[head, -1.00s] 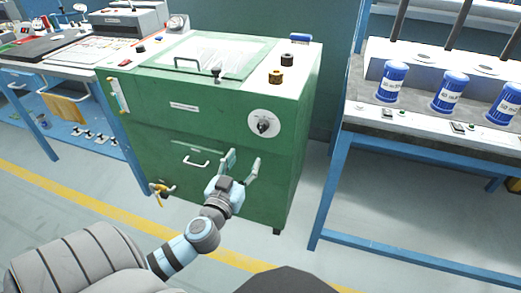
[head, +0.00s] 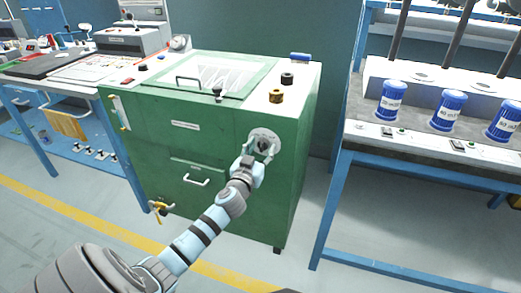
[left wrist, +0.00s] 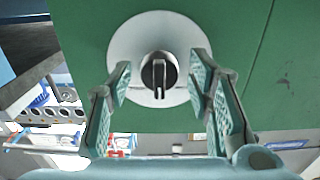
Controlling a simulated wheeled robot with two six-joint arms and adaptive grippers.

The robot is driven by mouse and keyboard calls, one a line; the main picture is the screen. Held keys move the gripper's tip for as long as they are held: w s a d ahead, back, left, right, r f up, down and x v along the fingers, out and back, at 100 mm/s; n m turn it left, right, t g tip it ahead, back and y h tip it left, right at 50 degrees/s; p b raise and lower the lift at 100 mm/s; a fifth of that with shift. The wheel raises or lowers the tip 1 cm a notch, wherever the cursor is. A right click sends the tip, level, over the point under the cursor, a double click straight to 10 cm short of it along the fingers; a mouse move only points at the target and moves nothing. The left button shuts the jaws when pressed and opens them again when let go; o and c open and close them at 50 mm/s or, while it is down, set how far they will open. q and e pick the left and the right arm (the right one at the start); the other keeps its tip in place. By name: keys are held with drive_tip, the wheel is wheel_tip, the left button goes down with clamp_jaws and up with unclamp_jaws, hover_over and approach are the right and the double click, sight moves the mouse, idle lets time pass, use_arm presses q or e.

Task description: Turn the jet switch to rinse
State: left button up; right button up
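The jet switch is a black knob on a round white dial plate (head: 265,136), on the front of the green cabinet (head: 215,150) near its right edge. In the left wrist view the black knob (left wrist: 159,74) shows ahead, with a pale line along its handle. My left gripper (head: 259,152) is in front of the dial. In the left wrist view its two fingers (left wrist: 158,85) are spread wide, one on each side of the knob, with gaps to it. The dial's markings cannot be read. My right gripper is not in view.
A drawer handle (head: 196,182) and a yellow tap (head: 158,207) are on the cabinet front, left of my arm. Small knobs (head: 276,96) stand on the top. A blue-framed bench (head: 335,185) with blue containers (head: 391,100) stands to the right.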

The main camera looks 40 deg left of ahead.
use_arm(q)
drive_tip(key=c, duration=0.9)
drive_tip(key=shift+m, duration=0.3)
drive_tip(key=m, duration=0.5)
drive_tip(key=shift+m, duration=0.4)
drive_tip(key=shift+m+p, duration=0.4)
drive_tip(key=shift+m, duration=0.6)
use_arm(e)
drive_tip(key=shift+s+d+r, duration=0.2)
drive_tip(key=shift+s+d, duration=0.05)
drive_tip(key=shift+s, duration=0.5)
use_arm(q)
drive_tip(key=shift+m, duration=0.4)
drive_tip(key=o, duration=1.2)
drive_tip(key=shift+a, duration=0.1)
drive_tip(key=shift+c, duration=0.2)
